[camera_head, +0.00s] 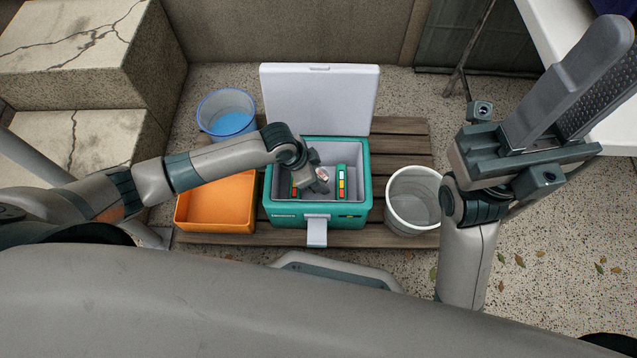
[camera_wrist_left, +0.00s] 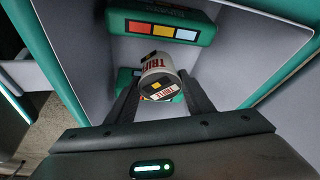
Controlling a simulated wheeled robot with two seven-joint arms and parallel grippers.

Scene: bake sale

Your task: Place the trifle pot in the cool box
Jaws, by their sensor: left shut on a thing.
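The teal cool box (camera_head: 290,210) stands open on the pallet, its white lid (camera_head: 318,95) raised at the back. My left gripper (camera_head: 322,183) reaches down inside it; its tips are hard to make out from the head. In the left wrist view, the left gripper (camera_wrist_left: 162,98) is shut on the trifle pot (camera_wrist_left: 158,68), a small white pot with red and black lettering. The pot is inside the box walls; whether it touches the floor I cannot tell. My right gripper (camera_head: 608,68) is raised at the right, open and empty.
Green ice packs with coloured squares stand inside the box, one at the right (camera_head: 341,181); one also shows in the left wrist view (camera_wrist_left: 165,30). An orange tray (camera_head: 216,222) and blue bucket (camera_head: 212,108) are left, a white bucket (camera_head: 397,214) right. Stone steps (camera_head: 80,140) rise at left.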

